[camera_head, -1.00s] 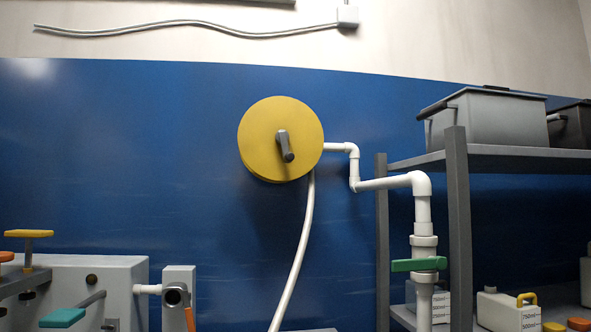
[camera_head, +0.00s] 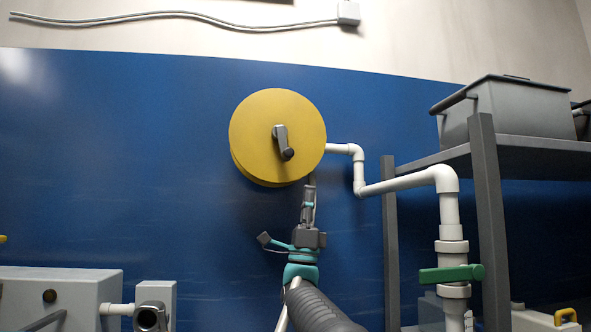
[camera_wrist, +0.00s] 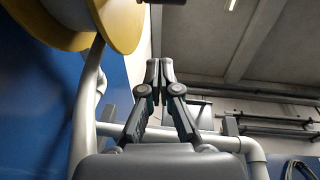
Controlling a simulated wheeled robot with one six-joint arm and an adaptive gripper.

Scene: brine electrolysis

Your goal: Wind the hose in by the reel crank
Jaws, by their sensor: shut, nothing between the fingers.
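The yellow hose reel (camera_head: 255,130) is on the blue wall, its round face toward me. Its grey crank (camera_head: 280,134) sits at the middle of the face, with a dark knob (camera_head: 288,154) at its lower end. My gripper (camera_head: 310,182) points up just below the reel's lower right edge, short of the knob in the picture. In the wrist view my gripper (camera_wrist: 159,64) has its fingertips together, with nothing between them. The reel (camera_wrist: 75,20) fills the upper left there, and the white hose (camera_wrist: 84,110) hangs from it. In the head view my arm hides most of the hose.
A white pipe (camera_head: 410,183) runs right from the reel to a green-handled valve (camera_head: 450,273). A grey shelf (camera_head: 525,150) holding a grey bin (camera_head: 510,115) stands at right. A grey cabinet (camera_head: 60,285) is at lower left. The wall left of the reel is clear.

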